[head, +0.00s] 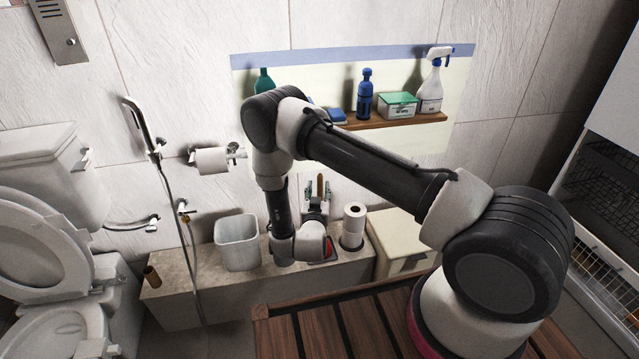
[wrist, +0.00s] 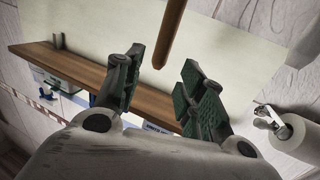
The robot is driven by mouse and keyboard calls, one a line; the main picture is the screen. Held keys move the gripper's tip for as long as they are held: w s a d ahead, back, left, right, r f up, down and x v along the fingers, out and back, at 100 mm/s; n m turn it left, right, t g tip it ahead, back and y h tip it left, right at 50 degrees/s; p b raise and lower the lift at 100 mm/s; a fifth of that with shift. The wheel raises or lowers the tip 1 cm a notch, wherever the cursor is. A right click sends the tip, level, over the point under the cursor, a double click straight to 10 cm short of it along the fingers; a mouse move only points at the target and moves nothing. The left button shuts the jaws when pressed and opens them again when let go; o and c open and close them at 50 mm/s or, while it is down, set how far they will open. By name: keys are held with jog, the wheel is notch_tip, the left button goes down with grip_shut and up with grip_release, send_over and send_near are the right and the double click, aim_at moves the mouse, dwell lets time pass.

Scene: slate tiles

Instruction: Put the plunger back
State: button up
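The plunger's brown wooden handle (head: 320,186) stands upright above the stone ledge, behind my forearm in the head view. A red part (head: 329,247) shows low beside my wrist, probably the plunger's cup, mostly hidden. My gripper (head: 318,192) is at the handle, its fingers spread on either side. In the wrist view the handle (wrist: 170,34) comes down from the top edge and its end lies between the open fingertips (wrist: 162,66). Gaps show on both sides, so the fingers do not appear to grip it.
A white bin (head: 237,243) and a paper roll (head: 353,224) stand on the ledge (head: 190,267) either side of my arm. A brown cylinder (head: 152,276) is at its left end. A shelf (head: 390,122) with bottles is above. A toilet (head: 45,240) is at left.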

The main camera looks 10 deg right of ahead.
jog(key=v, duration=0.5)
jog(key=w+r+m+g+y, duration=0.1)
jog(key=w+r+g+y, duration=0.25)
jog(key=w+r, duration=0.75)
jog(key=s+d+r+n+g+y, duration=0.1)
jog(key=s+r+g+y, duration=0.15)
jog(key=r, duration=0.75)
jog(key=s+d+r+n+g+y, duration=0.15)
jog(key=s+r, duration=0.25)
jog(key=r, duration=0.5)
jog(key=s+d+r+n+g, duration=0.1)
jog(key=s+d+r, duration=0.35)
jog(key=s, duration=0.45)
jog(key=s+d+r+n+g, duration=0.1)
jog(key=s+d+r, duration=0.4)
jog(key=s, duration=0.4)
jog(key=s+d+r+g+h, duration=0.1)
jog(key=s+d, duration=0.2)
jog(key=s, duration=0.6)
jog(key=s+d+r+g+h, duration=0.1)
jog(key=s+d+g, duration=0.1)
jog(key=s, duration=0.8)
jog(key=shift+d, duration=0.9)
